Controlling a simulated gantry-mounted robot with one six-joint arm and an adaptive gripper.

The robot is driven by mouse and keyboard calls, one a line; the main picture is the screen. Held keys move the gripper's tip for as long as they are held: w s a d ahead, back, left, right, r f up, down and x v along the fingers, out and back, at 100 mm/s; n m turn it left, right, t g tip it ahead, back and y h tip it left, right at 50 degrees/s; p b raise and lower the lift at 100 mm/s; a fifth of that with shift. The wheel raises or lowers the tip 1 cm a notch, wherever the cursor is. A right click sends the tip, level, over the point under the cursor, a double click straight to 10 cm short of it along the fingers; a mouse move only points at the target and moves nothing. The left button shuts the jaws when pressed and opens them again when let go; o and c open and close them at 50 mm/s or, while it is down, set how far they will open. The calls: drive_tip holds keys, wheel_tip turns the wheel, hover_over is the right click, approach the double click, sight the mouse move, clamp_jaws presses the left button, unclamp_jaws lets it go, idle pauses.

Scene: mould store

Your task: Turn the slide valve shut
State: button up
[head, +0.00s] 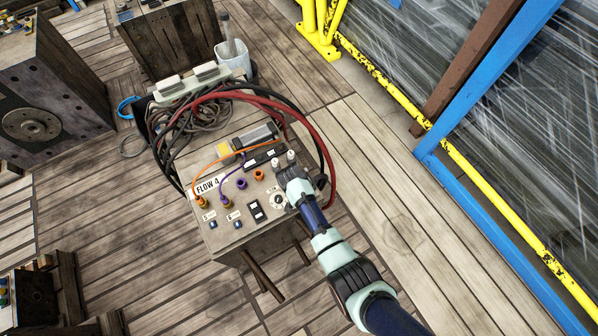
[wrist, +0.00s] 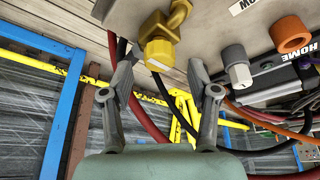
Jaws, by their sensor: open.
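My gripper (head: 291,177) is over the right side of a grey control box (head: 222,236) in the head view. In the wrist view my gripper (wrist: 163,82) is open, with its two fingers apart and nothing held. A brass-yellow fitting with a bent neck and a blocky end (wrist: 160,52) shows between and beyond the fingertips. I see no contact with it. I cannot tell for sure which part is the slide valve. A round white dial (head: 278,200) sits on the box beside my gripper, which hides part of the panel there.
The box, labelled FLOW 4 (head: 208,185), carries an orange cable (head: 217,161), a purple cable (head: 222,178) and switches (head: 257,212). Thick red and black hoses (head: 325,140) loop behind it. A yellow rail (head: 460,160) and blue post (head: 480,85) stand right.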

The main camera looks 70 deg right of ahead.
drive_tip(key=v, duration=1)
drive_tip(key=shift+s+f, duration=0.1)
drive_tip(key=w+a+r+n+t, duration=0.4)
drive_tip(key=w+a+r, duration=0.25)
drive_tip(key=a, duration=0.25)
drive_tip(key=w+a+r+n+t, duration=0.3)
drive_tip(key=w+a+r+n, duration=0.2)
drive_tip(key=a+r, duration=0.35)
drive_tip(key=s+a+r+n+t+y, duration=0.1)
drive_tip(key=a+r+n+t+y, duration=0.5)
drive_tip(key=a+r, duration=0.8)
drive_tip(key=s+a+r+n+h+p, duration=0.1)
drive_tip(key=a+r+p, duration=0.2)
drive_tip(key=r+p, duration=2.7)
drive_tip(key=shift+a+r+n+g+p, duration=0.2)
drive_tip(key=shift+r+n+g+p, duration=0.15)
drive_tip(key=shift+p, duration=0.25)
